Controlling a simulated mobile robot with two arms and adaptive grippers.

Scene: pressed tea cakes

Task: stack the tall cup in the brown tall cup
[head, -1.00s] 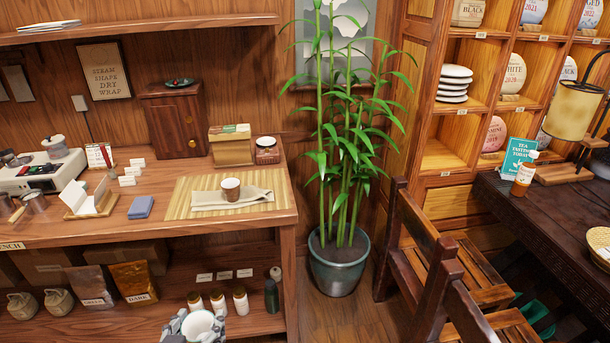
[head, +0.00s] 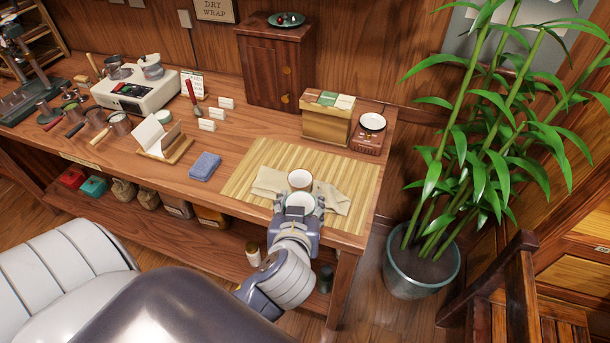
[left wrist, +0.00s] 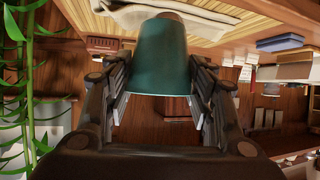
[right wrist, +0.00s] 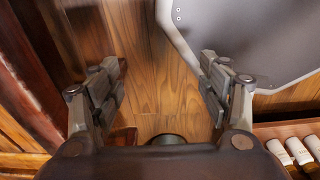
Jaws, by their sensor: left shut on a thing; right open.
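The brown tall cup (head: 300,180) stands upright on a folded cloth (head: 268,181) on the bamboo mat, with its pale inside showing. My left gripper (head: 301,207) is shut on the tall cup (head: 299,199), just on the near side of the brown cup. In the left wrist view the held cup (left wrist: 160,58) is teal green, between the fingers, and a small brown edge, probably the brown cup, shows behind it. From these views I cannot tell whether the two cups touch. My right gripper (right wrist: 164,72) is open and empty over the wooden floor, outside the head view.
The bamboo mat (head: 357,187) lies at the counter's right end. A blue cloth (head: 204,166) lies left of it. A potted bamboo (head: 422,270) stands on the floor to the right.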

